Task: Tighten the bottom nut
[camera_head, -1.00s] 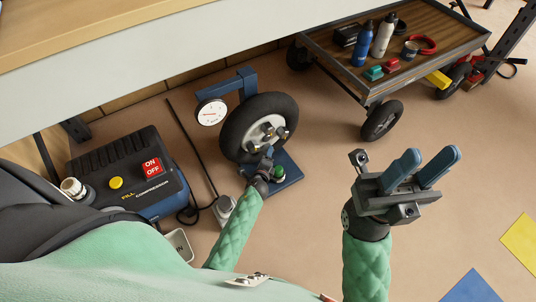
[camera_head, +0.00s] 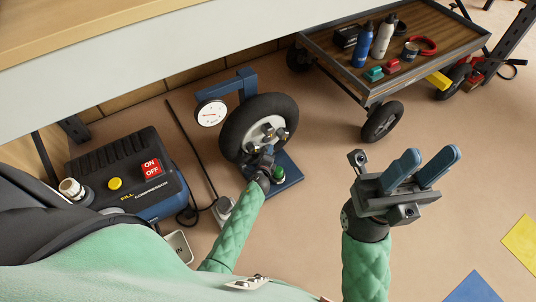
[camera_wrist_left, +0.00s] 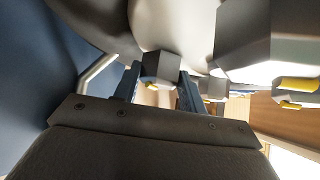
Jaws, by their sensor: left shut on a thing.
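The small black wheel (camera_head: 232,140) stands upright on a blue stand, with a pale hub (camera_head: 258,134) and grey nuts (camera_head: 282,134) on it. My left gripper (camera_head: 266,158) is at the lower part of the hub and hides part of it. In the left wrist view my left gripper (camera_wrist_left: 158,84) has its two blue fingers on either side of a dark grey nut (camera_wrist_left: 160,67), shut on it. This is the bottom nut; it is mostly hidden in the head view. My right gripper (camera_head: 416,172) is open and empty, raised over the floor to the right.
A round gauge (camera_head: 211,113) is on the stand, left of the wheel, and a green knob (camera_head: 279,174) is on its base. A compressor (camera_head: 130,172) stands left. A cart (camera_head: 338,75) with bottles and small items is at the back right.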

